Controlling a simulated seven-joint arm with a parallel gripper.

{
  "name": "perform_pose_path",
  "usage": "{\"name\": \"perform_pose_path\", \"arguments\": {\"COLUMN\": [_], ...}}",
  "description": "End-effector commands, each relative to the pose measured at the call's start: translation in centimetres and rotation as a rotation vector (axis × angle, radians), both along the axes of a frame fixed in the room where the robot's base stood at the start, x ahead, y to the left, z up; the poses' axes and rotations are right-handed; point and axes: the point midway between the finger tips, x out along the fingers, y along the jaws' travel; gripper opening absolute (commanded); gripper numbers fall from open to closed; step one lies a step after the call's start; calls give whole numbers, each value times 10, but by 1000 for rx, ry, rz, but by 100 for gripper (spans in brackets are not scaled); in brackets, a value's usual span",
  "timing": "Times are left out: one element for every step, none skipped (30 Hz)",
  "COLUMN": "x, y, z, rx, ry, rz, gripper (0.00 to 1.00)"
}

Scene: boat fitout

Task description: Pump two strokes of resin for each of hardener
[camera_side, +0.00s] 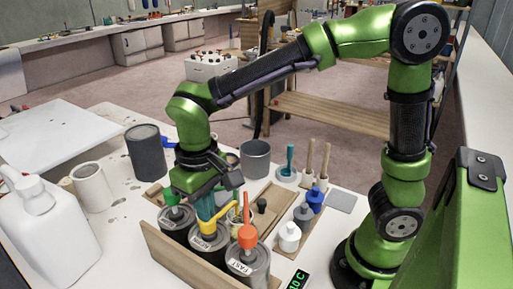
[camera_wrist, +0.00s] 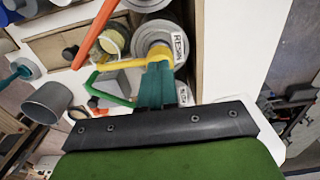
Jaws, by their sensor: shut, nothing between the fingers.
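Three grey pump cans stand in a row in a wooden rack (camera_side: 175,258). The middle can (camera_side: 208,245) has a yellow pump (camera_side: 212,229), and its label reads RESIN in the wrist view (camera_wrist: 179,45). The front can (camera_side: 248,266), labelled FAST, has an orange-red pump (camera_side: 248,236).
A cup with yellowish contents (camera_wrist: 112,40) stands beside the cans. A grey pot (camera_side: 255,158), small bottles (camera_side: 289,237) and brushes (camera_side: 325,165) stand behind the rack. A dark can (camera_side: 146,152) and a white jug (camera_side: 50,225) are at left. A green-digit display (camera_side: 298,280) is in front.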

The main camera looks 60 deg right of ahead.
Motion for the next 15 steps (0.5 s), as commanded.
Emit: {"name": "perform_pose_path", "arguments": {"x": [0, 0, 0, 0, 0, 0, 0, 0, 0, 0, 0, 0, 0, 0, 0], "y": [0, 0, 0, 0, 0, 0, 0, 0, 0, 0, 0, 0, 0, 0, 0], "z": [1, 2, 5, 7, 8, 11, 12, 14, 17, 19, 21, 23, 25, 27, 29], "rx": [-1, -1, 0, 0, 0, 0, 0, 0, 0, 0, 0, 0, 0, 0, 0], "ry": [2, 1, 1, 0, 1, 1, 1, 1, 2, 1, 1, 0, 1, 1, 0], "rz": [0, 0, 1, 1, 1, 0, 0, 0, 0, 0, 0, 1, 1, 1, 1], "gripper": [0, 0, 0, 0, 0, 0, 0, 0, 0, 0, 0, 0, 0, 0, 0]}}
